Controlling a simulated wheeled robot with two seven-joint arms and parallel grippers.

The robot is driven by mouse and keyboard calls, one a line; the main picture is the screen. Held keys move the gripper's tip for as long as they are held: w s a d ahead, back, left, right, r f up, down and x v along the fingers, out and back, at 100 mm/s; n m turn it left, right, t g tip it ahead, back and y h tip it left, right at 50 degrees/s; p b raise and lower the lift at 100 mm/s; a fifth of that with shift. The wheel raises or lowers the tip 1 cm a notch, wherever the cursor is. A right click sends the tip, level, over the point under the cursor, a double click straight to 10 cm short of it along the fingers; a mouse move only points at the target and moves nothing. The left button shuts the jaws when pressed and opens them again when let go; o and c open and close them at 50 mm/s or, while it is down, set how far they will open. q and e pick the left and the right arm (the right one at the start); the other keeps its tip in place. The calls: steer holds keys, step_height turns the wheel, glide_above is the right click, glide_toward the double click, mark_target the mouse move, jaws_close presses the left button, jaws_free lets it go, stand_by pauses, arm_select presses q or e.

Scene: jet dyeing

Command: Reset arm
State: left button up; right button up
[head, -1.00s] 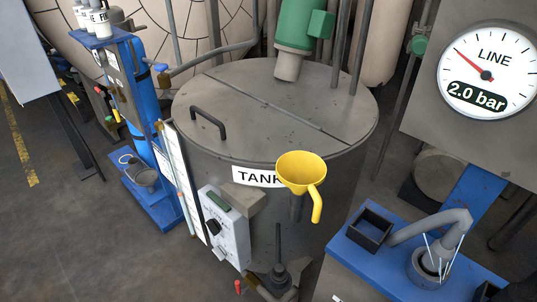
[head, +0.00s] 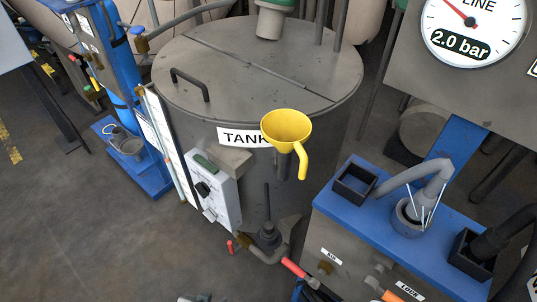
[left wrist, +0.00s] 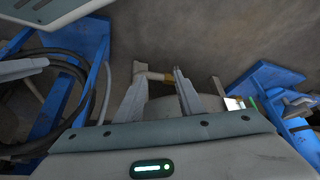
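My left gripper (head: 195,298) shows only as grey fingertips at the bottom edge of the head view, low in front of the tank. In the left wrist view my left gripper (left wrist: 158,75) has its two fingers spread apart with nothing between them. A brown-ended pipe (left wrist: 155,76) lies beyond the fingers; I cannot tell how far. My right gripper is not in either view.
The grey tank (head: 260,75) carries a yellow funnel (head: 287,128) and a control box (head: 212,190). A blue bench (head: 340,212) with black bins stands right, a blue stand (head: 150,165) left. Red-handled valves (head: 294,267) sit low. The floor (head: 90,240) at lower left is clear.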

arm_select(q)
steer(key=s+d+f+t+h, duration=0.1)
steer(key=s+d+f+t, duration=0.1)
steer(key=f, duration=1.3)
steer(key=shift+s+d+f, duration=0.15)
steer(key=shift+s+d, duration=0.25)
steer(key=shift+s, duration=0.2)
steer(key=shift+s+a, duration=0.1)
steer(key=shift+a, duration=0.1)
steer(key=shift+c, duration=0.5)
